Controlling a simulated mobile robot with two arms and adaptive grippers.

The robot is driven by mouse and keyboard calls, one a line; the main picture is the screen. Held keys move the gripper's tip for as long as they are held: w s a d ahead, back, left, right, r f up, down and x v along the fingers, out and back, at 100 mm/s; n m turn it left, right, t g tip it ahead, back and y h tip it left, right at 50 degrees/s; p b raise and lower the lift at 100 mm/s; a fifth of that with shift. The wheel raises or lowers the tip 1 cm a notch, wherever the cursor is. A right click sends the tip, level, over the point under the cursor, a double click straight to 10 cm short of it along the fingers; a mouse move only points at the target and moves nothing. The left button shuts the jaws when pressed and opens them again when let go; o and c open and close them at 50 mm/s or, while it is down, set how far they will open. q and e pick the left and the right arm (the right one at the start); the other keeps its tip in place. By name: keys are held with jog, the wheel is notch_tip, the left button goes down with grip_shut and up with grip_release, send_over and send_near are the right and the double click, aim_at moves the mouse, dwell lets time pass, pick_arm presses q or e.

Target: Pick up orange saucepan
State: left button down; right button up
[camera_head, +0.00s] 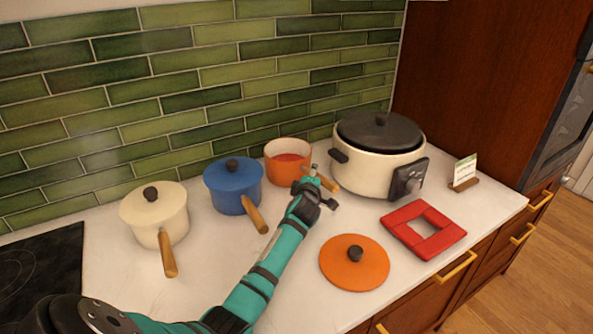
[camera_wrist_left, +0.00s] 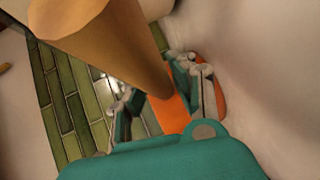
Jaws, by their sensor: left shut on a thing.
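The orange saucepan (camera_head: 284,170) stands on the white counter against the green tile wall, without a lid. Its wooden handle (camera_head: 329,184) points toward the front right. My left gripper (camera_head: 315,180) reaches in from the left and is shut on this handle. In the left wrist view the handle (camera_wrist_left: 110,45) runs large between the fingers of the gripper (camera_wrist_left: 165,95), and a strip of orange pan (camera_wrist_left: 170,112) shows beyond. An orange lid (camera_head: 354,264) with a dark knob lies flat on the counter in front. My right gripper is not in view.
A blue saucepan (camera_head: 231,190) and a cream saucepan (camera_head: 152,213), both lidded, stand left of the orange one. A cream slow cooker (camera_head: 375,172) stands close on the right. A red square trivet (camera_head: 399,218) and a small card (camera_head: 464,169) are farther right. A dark hob (camera_head: 42,270) is at left.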

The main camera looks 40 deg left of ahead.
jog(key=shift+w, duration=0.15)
pick_arm(q)
jog(key=shift+r, duration=0.3)
jog(key=shift+a, duration=0.1)
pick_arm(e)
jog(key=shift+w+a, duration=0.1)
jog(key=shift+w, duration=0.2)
